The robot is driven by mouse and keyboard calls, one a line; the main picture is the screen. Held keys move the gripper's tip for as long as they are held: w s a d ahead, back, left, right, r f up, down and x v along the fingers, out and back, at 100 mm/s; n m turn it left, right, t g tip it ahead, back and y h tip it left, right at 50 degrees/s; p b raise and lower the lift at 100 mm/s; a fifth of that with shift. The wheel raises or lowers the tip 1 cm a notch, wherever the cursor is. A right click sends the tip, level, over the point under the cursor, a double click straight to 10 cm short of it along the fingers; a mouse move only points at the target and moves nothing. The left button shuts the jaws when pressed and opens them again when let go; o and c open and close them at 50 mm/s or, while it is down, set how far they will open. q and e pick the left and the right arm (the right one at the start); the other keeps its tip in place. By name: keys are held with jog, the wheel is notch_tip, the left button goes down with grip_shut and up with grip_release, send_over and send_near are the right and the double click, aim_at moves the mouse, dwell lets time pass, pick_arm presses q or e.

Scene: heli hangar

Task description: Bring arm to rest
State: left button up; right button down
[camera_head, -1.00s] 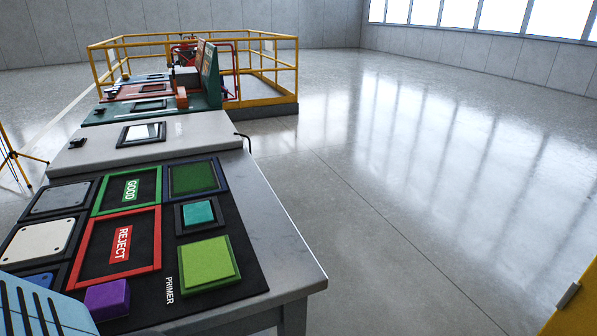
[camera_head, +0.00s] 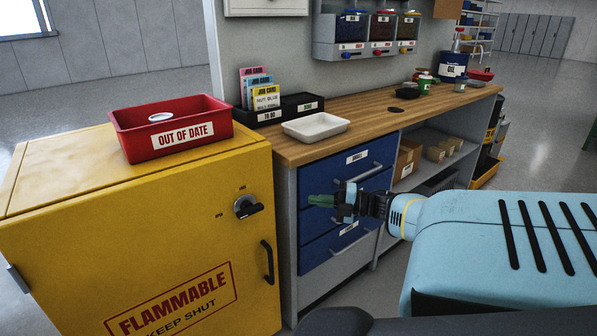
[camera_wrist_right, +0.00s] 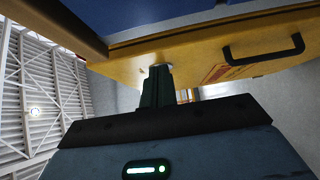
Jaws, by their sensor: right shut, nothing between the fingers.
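My right arm (camera_head: 490,245) is light blue with black slots and comes in from the right in the head view. Its gripper (camera_head: 322,200) has dark green fingers, shut and empty, in front of the blue drawers of the workbench. In the right wrist view the fingers (camera_wrist_right: 156,88) are together with nothing between them, below the bench edge and near the yellow cabinet. I cannot tell the exact gap to the drawers. My left gripper is not in view.
A yellow flammables cabinet (camera_head: 90,240) with a red out-of-date bin (camera_head: 185,140) stands left. The wooden bench top (camera_head: 370,120) holds a white tray (camera_head: 315,128), job cards (camera_head: 262,95) and an oil can (camera_head: 453,66). Blue drawers (camera_head: 350,180) are below. Grey floor is free at right.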

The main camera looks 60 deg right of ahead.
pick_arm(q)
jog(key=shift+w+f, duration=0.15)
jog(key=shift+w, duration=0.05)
pick_arm(e)
jog(key=shift+s+d, duration=0.45)
jog(key=shift+d, duration=0.2)
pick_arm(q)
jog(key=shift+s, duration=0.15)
pick_arm(e)
jog(key=shift+a+f, duration=0.1)
